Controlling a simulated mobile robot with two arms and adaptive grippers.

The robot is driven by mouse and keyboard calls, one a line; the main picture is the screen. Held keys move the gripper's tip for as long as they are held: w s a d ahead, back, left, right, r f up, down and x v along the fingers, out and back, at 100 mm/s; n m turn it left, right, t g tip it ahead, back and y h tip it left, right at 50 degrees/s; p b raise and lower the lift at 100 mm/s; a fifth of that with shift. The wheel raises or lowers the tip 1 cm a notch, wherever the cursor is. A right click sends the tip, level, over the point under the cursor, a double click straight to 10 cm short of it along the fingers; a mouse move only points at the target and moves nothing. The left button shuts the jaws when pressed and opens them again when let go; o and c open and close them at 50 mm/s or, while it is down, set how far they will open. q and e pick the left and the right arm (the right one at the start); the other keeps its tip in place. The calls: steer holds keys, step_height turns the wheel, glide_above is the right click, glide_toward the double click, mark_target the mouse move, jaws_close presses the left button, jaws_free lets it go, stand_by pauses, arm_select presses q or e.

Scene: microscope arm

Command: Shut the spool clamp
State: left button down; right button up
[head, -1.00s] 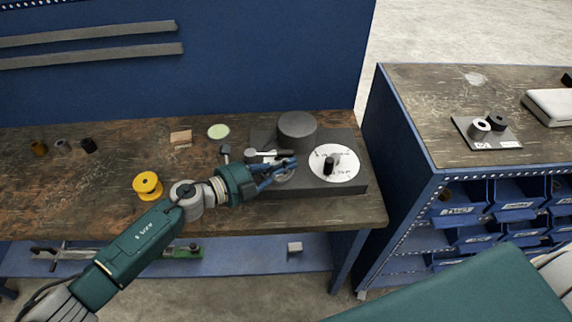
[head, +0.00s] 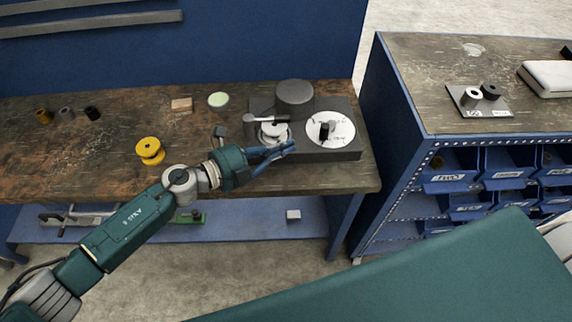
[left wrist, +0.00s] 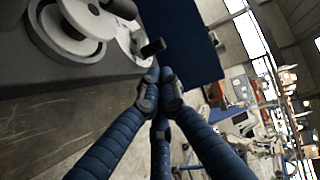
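The machine is a dark grey base (head: 345,155) on the wooden bench. At its left is a pale round spool seat (head: 273,134), also large in the left wrist view (left wrist: 72,35). A lever with a pale block and black end (head: 266,119) lies across just behind the seat. I cannot tell whether this clamp is shut. A white dial with a black knob (head: 325,130) sits to the right. My left gripper (head: 291,146) is at the base's front edge, in front of the seat. In the left wrist view its fingertips (left wrist: 160,85) are together and empty. My right gripper is out of view.
A dark cylinder (head: 295,97) stands at the base's back. A yellow spool (head: 150,151), a wooden block (head: 181,105) and a pale green disc (head: 218,101) are on the bench to the left. A blue bin cabinet (head: 445,150) is to the right.

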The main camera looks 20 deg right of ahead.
arm_select(q)
steer(key=s+a+r, duration=0.1)
steer(key=s, duration=0.5)
steer(key=shift+s+a+r, duration=0.15)
steer(key=shift+a+r, duration=0.05)
steer(key=shift+a, duration=0.15)
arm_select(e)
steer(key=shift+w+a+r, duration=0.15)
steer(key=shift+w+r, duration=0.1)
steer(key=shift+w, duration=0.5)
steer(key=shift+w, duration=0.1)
